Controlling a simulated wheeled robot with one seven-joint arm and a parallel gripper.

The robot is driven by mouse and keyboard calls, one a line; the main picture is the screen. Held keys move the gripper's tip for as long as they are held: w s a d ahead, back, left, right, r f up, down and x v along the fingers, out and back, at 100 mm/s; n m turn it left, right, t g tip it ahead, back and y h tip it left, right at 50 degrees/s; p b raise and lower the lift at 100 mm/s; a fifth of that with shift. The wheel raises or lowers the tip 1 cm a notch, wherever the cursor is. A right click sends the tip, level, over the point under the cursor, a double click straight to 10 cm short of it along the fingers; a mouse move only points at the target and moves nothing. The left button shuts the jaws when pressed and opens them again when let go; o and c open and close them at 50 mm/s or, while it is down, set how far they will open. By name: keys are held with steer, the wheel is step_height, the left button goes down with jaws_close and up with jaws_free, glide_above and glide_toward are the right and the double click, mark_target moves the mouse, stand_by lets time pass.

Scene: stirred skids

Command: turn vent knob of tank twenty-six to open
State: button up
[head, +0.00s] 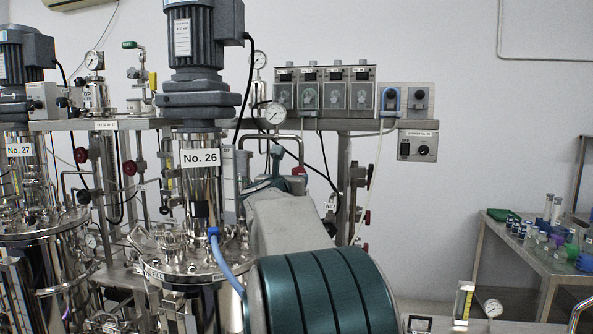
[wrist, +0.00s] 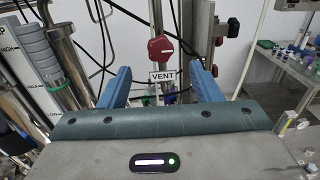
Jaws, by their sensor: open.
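Tank twenty-six (head: 200,200) is a shiny steel vessel with a "No. 26" label and a grey motor on top, left of centre in the head view. The vent knob (wrist: 161,48) is red, on a steel post in the wrist view, with a "VENT" label (wrist: 163,77) just below it. My gripper (wrist: 159,78) is open, its two blue fingers apart, with the knob showing beyond and between them, not touched. In the head view my arm hides the gripper's fingers and I cannot pick out the vent knob there.
Tank No. 27 (head: 20,151) stands at the left. Pipes, hoses and gauges crowd the skid around the arm. A pump row (head: 324,90) sits on a steel shelf.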

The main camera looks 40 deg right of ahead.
mark_target(298, 172)
steer(key=p+x, duration=0.2)
steer(key=x, duration=0.7)
steer(key=shift+w+p, duration=0.1)
steer(key=shift+p, duration=0.2)
steer(key=c, duration=1)
